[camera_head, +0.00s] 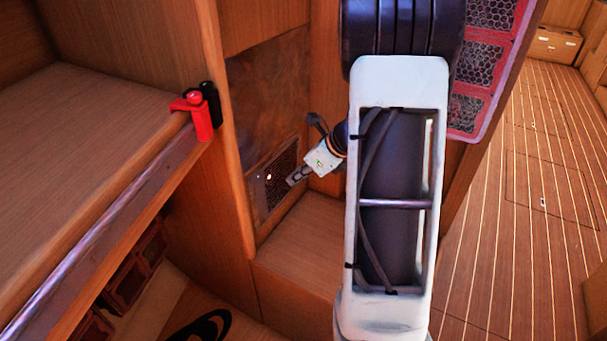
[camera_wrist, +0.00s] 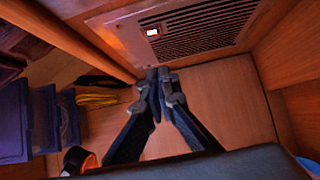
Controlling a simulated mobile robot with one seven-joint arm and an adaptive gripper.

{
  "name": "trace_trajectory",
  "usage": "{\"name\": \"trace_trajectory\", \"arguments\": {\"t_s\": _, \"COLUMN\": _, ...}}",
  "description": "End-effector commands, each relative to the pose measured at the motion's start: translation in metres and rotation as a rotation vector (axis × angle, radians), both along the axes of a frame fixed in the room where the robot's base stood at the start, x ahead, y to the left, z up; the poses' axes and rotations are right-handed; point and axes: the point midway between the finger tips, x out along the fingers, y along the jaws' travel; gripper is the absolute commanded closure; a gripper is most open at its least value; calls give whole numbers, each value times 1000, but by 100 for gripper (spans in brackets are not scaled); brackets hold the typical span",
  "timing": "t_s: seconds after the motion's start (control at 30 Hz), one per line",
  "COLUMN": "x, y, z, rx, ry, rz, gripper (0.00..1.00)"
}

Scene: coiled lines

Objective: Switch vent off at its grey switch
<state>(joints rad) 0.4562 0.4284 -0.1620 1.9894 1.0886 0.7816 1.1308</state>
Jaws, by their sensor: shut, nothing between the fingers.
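The vent (camera_head: 276,178) is a grilled metal panel low on the wooden wall. In the wrist view the vent (camera_wrist: 205,30) fills the top of the picture, with a slatted grille. A small switch (camera_wrist: 152,32) with a bright, glowing face sits at the left of the grille. It shows as a small bright spot (camera_head: 269,177) in the head view; its grey parts are too small to tell. My gripper (camera_head: 292,181) is shut and empty, near the vent's right part in the head view. In the wrist view my gripper's fingertips (camera_wrist: 158,74) meet just below the panel, apart from the switch.
A wooden bench top (camera_head: 295,240) lies below the vent. A red clamp (camera_head: 201,118) sits on the rail at the shelf edge to the left. Blue crates (camera_wrist: 42,118) and a yellow coil (camera_wrist: 97,99) stand at the left in the wrist view. Open floor (camera_head: 540,200) lies right.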

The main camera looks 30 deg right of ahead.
Motion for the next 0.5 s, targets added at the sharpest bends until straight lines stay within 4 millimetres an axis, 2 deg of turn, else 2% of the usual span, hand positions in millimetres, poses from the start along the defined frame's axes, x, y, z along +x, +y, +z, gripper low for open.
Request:
{"name": "trace_trajectory", "arguments": {"t_s": 0.03, "x": 6, "y": 5, "z": -14, "rx": 0, "ry": 3, "rz": 3, "gripper": 100}}
{"name": "trace_trajectory", "arguments": {"t_s": 0.13, "x": 16, "y": 11, "z": -29, "rx": 0, "ry": 2, "rz": 2, "gripper": 100}}
{"name": "trace_trajectory", "arguments": {"t_s": 0.3, "x": 37, "y": 25, "z": -28, "rx": -2, "ry": 0, "rz": 2, "gripper": 100}}
{"name": "trace_trajectory", "arguments": {"t_s": 0.5, "x": 47, "y": 31, "z": -29, "rx": -1, "ry": 0, "rz": -1, "gripper": 100}}
